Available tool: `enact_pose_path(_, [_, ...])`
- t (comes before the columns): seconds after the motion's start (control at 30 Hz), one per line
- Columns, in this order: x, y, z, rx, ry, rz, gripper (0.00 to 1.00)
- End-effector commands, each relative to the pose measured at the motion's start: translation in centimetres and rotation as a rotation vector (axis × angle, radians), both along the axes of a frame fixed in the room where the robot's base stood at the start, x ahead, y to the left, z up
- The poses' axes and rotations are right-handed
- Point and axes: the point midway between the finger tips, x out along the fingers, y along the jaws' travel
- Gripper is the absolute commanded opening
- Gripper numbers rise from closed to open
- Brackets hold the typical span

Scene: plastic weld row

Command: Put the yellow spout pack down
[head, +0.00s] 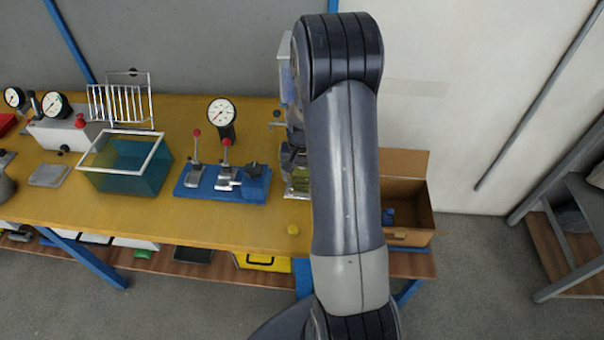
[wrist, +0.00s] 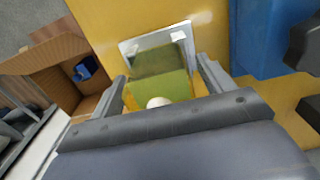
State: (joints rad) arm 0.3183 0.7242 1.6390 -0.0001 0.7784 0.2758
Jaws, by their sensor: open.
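The yellow spout pack (wrist: 158,88) shows olive-yellow in the wrist view, with a round white spout on the side near me. It is between the two fingers of my gripper (wrist: 161,80), which are apart, one on each side of it. A pale square plate (wrist: 129,48) shows beyond and around the pack; I cannot tell whether the pack rests fully on it. In the head view my arm hides most of the pack, and only a greenish sliver (head: 299,182) shows at the arm's left edge.
A blue-based clamp fixture (head: 222,186) stands left of my gripper on the yellow bench (head: 230,232). An open cardboard box (head: 405,205) is at the right end, with a blue item inside. A teal bin (head: 127,180) stands further left.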

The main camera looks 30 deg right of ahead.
Motion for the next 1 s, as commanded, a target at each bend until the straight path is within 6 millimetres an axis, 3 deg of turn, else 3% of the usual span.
enact_pose_path(0.17, [0.1,0.0,2.0,-0.002,-0.005,0.0,0.76])
enact_pose_path(0.6, [0.1,0.0,10.6,-0.001,-0.004,0.0,0.76])
enact_pose_path(0.8, [0.0,0.0,12.1,-0.001,-0.001,0.0,0.76])
enact_pose_path(1.0, [0.0,0.0,12.3,0.0,0.0,0.0,0.76])
